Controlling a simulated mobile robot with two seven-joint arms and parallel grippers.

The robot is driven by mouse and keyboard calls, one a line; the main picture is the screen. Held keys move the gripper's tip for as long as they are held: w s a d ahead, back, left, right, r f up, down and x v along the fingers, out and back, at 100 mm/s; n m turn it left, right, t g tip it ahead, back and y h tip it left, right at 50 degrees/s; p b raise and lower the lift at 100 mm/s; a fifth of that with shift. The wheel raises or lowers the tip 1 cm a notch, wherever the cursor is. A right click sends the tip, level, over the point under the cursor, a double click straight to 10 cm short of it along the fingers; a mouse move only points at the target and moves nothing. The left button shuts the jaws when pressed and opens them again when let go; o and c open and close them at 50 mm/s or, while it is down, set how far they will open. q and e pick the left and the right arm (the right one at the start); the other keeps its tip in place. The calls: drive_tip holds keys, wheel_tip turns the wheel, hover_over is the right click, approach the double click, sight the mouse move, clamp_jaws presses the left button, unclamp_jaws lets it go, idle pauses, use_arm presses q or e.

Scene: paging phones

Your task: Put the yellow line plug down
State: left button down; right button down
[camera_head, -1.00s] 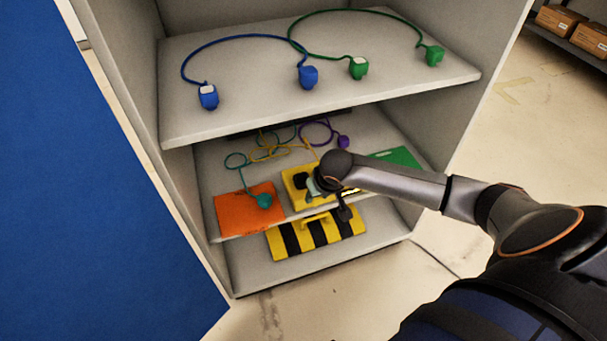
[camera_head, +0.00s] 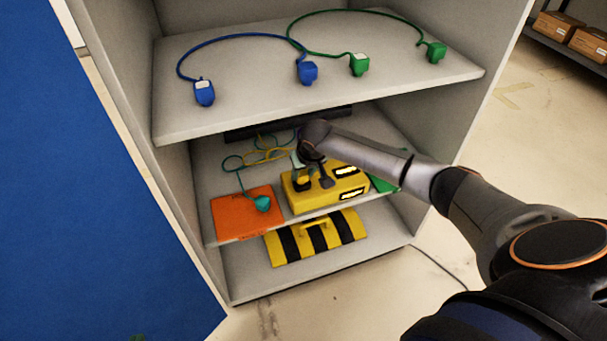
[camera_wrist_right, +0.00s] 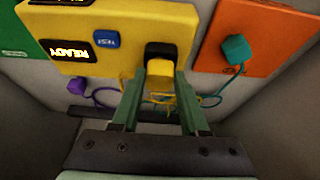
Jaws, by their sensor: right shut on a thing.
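In the right wrist view the yellow line plug (camera_wrist_right: 160,72) is between the two green fingers of my right gripper (camera_wrist_right: 160,82), which is shut on it. The plug is right at a black piece (camera_wrist_right: 161,50) on the yellow box (camera_wrist_right: 125,17); I cannot tell whether it sits in it. A yellow cord trails from the plug. In the head view my right gripper (camera_head: 312,165) is over the left part of the yellow box (camera_head: 325,196) on the middle shelf and largely hides the plug. A small green tip at the bottom edge may be my left gripper (camera_head: 137,338); its jaws are not shown.
An orange panel (camera_head: 240,222) with a teal plug (camera_head: 263,204) is left of the box, and a green panel (camera_head: 384,184) is right. The upper shelf (camera_head: 250,105) with blue and green plugs overhangs. A striped yellow-black piece (camera_head: 315,237) lies below.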

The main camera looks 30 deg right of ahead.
drive_tip(key=shift+f, duration=0.1)
drive_tip(key=shift+f, duration=0.15)
drive_tip(key=shift+c, duration=2.1)
unclamp_jaws()
